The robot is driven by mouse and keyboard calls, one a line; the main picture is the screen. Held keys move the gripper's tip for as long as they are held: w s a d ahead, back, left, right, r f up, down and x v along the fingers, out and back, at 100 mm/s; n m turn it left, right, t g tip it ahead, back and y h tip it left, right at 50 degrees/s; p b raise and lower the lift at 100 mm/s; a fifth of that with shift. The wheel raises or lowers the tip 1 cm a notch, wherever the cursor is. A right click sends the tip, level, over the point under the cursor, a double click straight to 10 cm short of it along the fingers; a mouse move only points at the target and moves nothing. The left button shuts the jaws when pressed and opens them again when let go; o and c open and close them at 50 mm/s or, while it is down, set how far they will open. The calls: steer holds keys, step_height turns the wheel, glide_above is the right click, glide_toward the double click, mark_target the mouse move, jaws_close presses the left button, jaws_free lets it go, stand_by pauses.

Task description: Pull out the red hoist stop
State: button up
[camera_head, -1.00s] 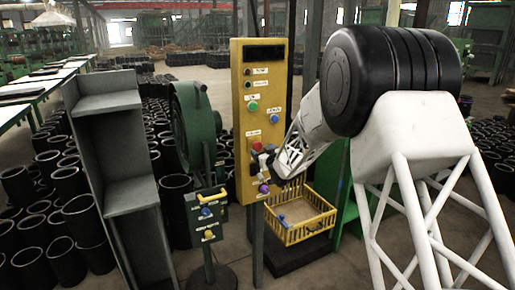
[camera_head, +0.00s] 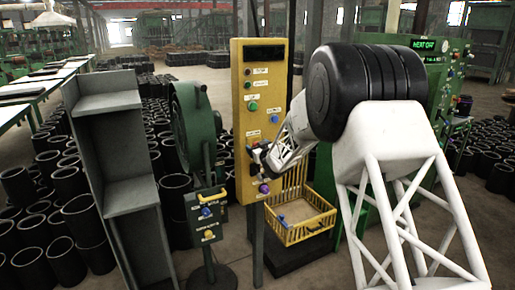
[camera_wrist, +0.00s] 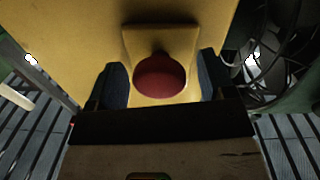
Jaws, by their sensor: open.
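The red hoist stop (camera_wrist: 160,78) is a round red knob on a raised yellow housing (camera_wrist: 160,40). In the wrist view it sits between the two dark fingers of my gripper (camera_wrist: 162,85), one on each side. The fingers look spread, and I cannot tell whether either touches the knob. In the head view my gripper (camera_head: 260,155) is against the lower front of the tall yellow control panel (camera_head: 238,120). It hides the red stop there.
The panel carries a green button (camera_head: 253,107), a blue knob (camera_head: 273,118) and a purple knob (camera_head: 264,189). A yellow basket (camera_head: 300,232) stands below. A grey shelf (camera_head: 112,102) stands further left.

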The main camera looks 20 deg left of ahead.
steer(key=c, duration=1.3)
steer(key=shift+v, duration=0.9)
steer(key=shift+o, duration=0.2)
steer(key=shift+d+f, duration=0.1)
steer(key=o, duration=1.3)
steer(key=shift+c, duration=0.2)
steer(key=shift+d, duration=0.1)
steer(key=v, duration=0.7)
steer(key=shift+s+d, duration=0.15)
steer(key=shift+s, duration=0.1)
